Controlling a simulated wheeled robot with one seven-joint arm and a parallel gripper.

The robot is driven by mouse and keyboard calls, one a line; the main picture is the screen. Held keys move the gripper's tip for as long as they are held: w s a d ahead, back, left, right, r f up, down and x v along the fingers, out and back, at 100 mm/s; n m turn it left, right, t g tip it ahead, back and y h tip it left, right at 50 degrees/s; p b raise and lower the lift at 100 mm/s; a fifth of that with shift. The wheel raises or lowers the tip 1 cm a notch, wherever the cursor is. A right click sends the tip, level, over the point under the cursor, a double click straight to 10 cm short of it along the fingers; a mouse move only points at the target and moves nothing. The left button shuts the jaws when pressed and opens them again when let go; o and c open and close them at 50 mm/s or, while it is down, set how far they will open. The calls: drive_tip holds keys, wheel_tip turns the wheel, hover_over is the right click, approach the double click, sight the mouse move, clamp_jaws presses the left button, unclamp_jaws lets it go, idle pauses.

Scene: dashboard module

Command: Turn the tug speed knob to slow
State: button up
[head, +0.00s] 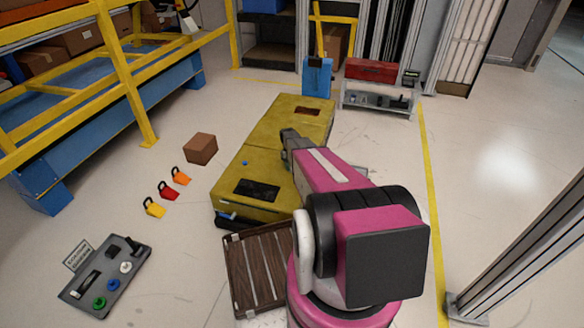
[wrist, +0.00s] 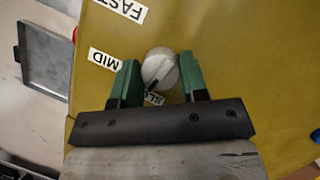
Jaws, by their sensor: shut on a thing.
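The tug speed knob (wrist: 160,66) is a round pale grey knob on the yellow tug's top, seen in the wrist view. A dark pointer mark on it points down and left, toward the partly covered SLOW label (wrist: 154,99). The MID label (wrist: 106,60) lies to its left and the FAST label (wrist: 125,8) further up. My gripper (wrist: 160,75) has its green fingers on either side of the knob and is shut on it. In the head view my gripper (head: 290,138) reaches onto the yellow tug (head: 237,165), and the knob is hidden there.
A brown slatted pallet (head: 258,270) lies in front of the tug. A grey control panel (head: 105,277) is at the lower left. Several coloured padlocks (head: 168,191) and a cardboard box (head: 201,149) sit on the floor left of the tug. Yellow railing (head: 125,75) stands further left.

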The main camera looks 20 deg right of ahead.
drive_tip(key=shift+n+h, duration=0.3)
drive_tip(key=shift+n, duration=0.5)
drive_tip(key=o, duration=0.9)
drive_tip(key=v, duration=1)
drive_tip(key=shift+w+a+r, duration=0.1)
drive_tip(key=shift+r, duration=0.3)
drive_tip(key=s+a+r+t, duration=0.1)
drive_tip(key=s+a+r, duration=0.4)
drive_tip(key=s, duration=0.6)
drive_tip(key=s+a+r+m+t, duration=0.1)
drive_tip(key=s+a+r+t, duration=0.1)
drive_tip(key=s+a+r, duration=0.2)
drive_tip(key=s+a+r+m+t, duration=0.1)
drive_tip(key=s+a+r, duration=0.4)
drive_tip(key=s, duration=1.3)
drive_tip(key=shift+s+a+r+t+y, duration=0.1)
drive_tip(key=shift+a+r+t+y, duration=0.1)
drive_tip(key=shift+r, duration=0.85)
drive_tip(key=shift+s+a+r+t+y, duration=0.1)
drive_tip(key=shift+r+y, duration=0.1)
drive_tip(key=shift+r, duration=0.8)
